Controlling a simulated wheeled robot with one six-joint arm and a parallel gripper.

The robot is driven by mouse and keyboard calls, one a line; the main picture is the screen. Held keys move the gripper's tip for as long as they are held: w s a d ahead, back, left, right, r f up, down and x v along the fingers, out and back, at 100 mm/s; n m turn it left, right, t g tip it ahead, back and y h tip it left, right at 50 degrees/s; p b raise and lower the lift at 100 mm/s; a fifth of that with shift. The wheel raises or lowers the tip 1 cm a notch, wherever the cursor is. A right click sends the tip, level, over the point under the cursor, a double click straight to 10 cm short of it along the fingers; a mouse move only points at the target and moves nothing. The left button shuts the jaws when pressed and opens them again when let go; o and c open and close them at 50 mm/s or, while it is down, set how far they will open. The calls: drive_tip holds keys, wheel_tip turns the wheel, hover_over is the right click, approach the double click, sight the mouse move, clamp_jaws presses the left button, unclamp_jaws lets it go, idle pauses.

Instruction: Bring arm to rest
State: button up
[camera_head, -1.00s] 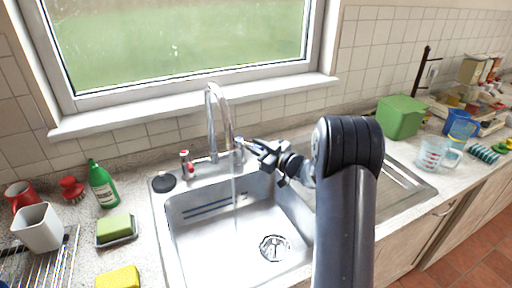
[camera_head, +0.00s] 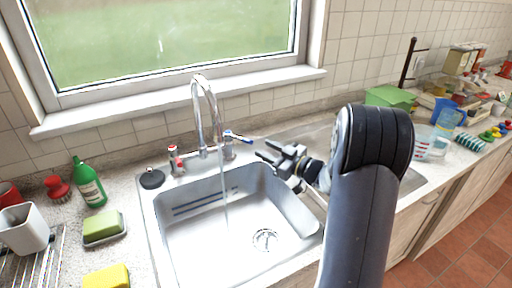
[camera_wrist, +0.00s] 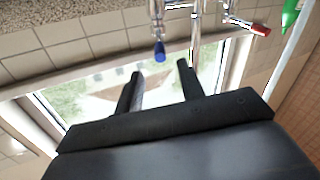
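My gripper (camera_head: 262,150) is above the right side of the sink, just right of the faucet, at the end of my dark arm. In the wrist view my gripper (camera_wrist: 160,75) has its two black fingers apart with nothing between them. The faucet (camera_head: 208,110) stands behind the basin, with a stream of water falling into the sink (camera_head: 200,235). A blue-tipped lever (camera_head: 237,137) is on its right and a red-marked handle (camera_head: 174,158) on its left. The blue tip also shows in the wrist view (camera_wrist: 159,50), near the fingers but apart from them.
The window (camera_head: 170,45) is behind.

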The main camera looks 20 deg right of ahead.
sight(243, 140)
drive_tip(key=shift+s+d, duration=0.4)
drive_tip(key=shift+s, duration=0.2)
drive_tip(key=p+x, duration=0.1)
drive_tip(key=x, duration=1)
drive_tip(key=shift+s+a+f, duration=0.1)
drive_tip(key=shift+a, duration=0.05)
drive_tip(key=shift+s+a+m+t+h, duration=0.15)
drive_tip(key=shift+a+m+t+h, duration=0.2)
drive_tip(key=shift+m+h, duration=0.35)
drive_tip(key=shift+d, duration=0.15)
drive_tip(key=shift+s, duration=0.15)
